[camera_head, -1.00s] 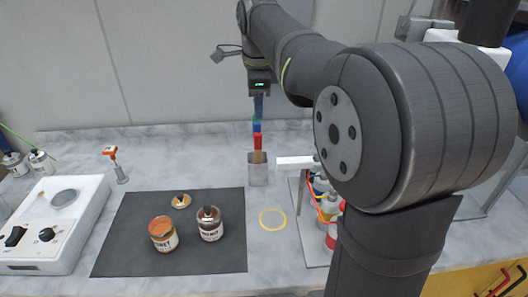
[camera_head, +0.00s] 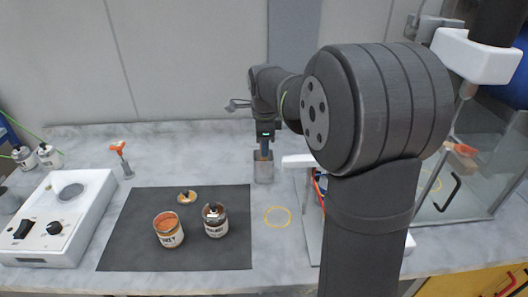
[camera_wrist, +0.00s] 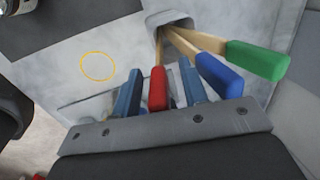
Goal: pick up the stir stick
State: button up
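The stir sticks are wooden with coloured handles and stand in a metal holder (camera_head: 263,170). In the wrist view, the red-handled stir stick (camera_wrist: 158,90) lies between the two blue fingers of my gripper (camera_wrist: 161,92), with a gap on each side. My gripper is open around it. The blue-handled stick (camera_wrist: 220,75) and green-handled stick (camera_wrist: 258,60) lean out to the right, outside the fingers. The holder's rim also shows in the wrist view (camera_wrist: 167,20). In the head view, my gripper (camera_head: 264,149) is right above the holder and hides most of the handles.
An open orange can (camera_head: 168,231) and a brown can (camera_head: 215,221) stand on a dark mat (camera_head: 125,230). A yellow ring (camera_head: 277,217) marks the clear bench in front of the holder. A white device (camera_head: 65,215) is at left. A rack is close right of the holder.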

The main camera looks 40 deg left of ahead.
jog(key=shift+f, duration=0.3)
grip_shut()
